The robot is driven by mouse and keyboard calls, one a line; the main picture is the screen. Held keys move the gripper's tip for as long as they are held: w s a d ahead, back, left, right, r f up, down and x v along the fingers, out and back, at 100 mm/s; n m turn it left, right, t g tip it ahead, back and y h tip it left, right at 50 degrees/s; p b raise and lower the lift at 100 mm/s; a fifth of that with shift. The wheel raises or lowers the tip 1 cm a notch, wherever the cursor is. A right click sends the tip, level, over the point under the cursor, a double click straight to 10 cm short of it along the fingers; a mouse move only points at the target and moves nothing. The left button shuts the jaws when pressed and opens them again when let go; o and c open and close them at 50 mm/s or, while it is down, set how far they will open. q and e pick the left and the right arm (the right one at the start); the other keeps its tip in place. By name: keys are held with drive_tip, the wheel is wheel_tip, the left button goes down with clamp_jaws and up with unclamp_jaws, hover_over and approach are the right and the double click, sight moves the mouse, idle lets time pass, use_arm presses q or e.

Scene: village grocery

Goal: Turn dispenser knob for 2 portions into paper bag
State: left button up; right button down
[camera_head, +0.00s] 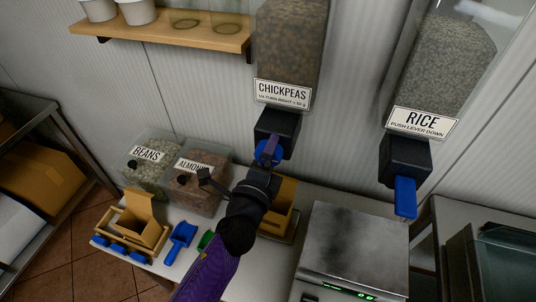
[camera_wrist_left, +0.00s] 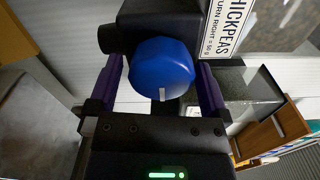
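The chickpeas dispenser (camera_head: 288,45) hangs on the wall with a black outlet and a blue knob (camera_head: 264,155). In the left wrist view the round knob (camera_wrist_left: 160,70) sits between my left gripper's purple fingers (camera_wrist_left: 162,85), with a narrow gap at each side. Its white mark points down in that view. In the head view my left gripper (camera_head: 268,153) is at the knob, one finger crossing it. An open brown paper bag (camera_head: 284,205) stands below the outlet, partly hidden by my arm. Its contents are not visible. My right gripper is not in view.
A steel scale (camera_head: 355,250) stands right of the bag. The rice dispenser (camera_head: 440,70) with its blue lever (camera_head: 405,197) hangs at the right. Beans (camera_head: 150,165) and almonds (camera_head: 195,180) bins, a blue scoop (camera_head: 180,240) and a wooden box (camera_head: 135,225) stand at the left.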

use_arm(q)
drive_tip(key=v, duration=1)
drive_tip(key=shift+b, duration=0.4)
